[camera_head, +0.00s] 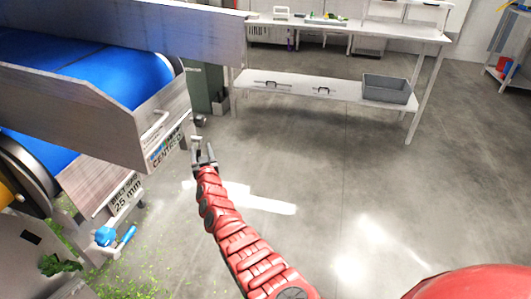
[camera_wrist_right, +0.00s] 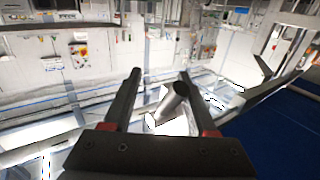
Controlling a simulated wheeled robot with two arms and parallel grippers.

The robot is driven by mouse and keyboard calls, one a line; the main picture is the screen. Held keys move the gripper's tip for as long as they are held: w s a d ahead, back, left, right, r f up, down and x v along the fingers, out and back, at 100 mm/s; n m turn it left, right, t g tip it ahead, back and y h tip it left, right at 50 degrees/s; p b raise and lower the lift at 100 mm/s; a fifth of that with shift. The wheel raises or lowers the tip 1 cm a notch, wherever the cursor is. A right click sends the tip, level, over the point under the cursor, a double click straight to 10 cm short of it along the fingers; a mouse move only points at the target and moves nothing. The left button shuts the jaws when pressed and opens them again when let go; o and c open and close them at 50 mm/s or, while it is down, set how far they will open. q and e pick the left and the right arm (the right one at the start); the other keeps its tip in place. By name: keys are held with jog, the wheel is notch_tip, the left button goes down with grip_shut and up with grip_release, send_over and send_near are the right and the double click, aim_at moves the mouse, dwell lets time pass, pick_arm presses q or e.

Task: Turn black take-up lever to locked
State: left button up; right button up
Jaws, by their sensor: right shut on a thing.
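The black take-up lever (camera_head: 198,120) shows as a dark knob at the end of the conveyor, by the white side plate. My right gripper (camera_head: 204,156) reaches up to it on a red arm, just below the knob. The lever's pivot and any lock mark are hidden or too small to tell. My left gripper is not in view.
The conveyor's blue belt (camera_head: 100,65) and metal side plate (camera_head: 120,125) fill the left. A blue-handled valve (camera_head: 106,236) sits below, near a plate reading 25 mm. A steel table (camera_head: 300,90) with a grey bin (camera_head: 388,90) stands behind. The floor to the right is clear.

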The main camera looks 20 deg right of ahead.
jog(key=s+p, duration=1.3)
jog(key=s, duration=0.2)
jog(key=s+d+r+m+t+h, duration=0.2)
jog(key=s+d+r+t+h, duration=0.1)
jog(key=s+d+r, duration=0.3)
jog(key=s+d+r+m+t+h+p, duration=0.1)
jog(key=s+d+r+t+h, duration=0.3)
jog(key=s+r, duration=0.6)
jog(key=shift+s+d+r+m+p, duration=0.2)
jog(key=shift+d+r+m+p, duration=0.15)
jog(key=shift+d+m, duration=0.55)
jog(key=shift+d, duration=0.2)
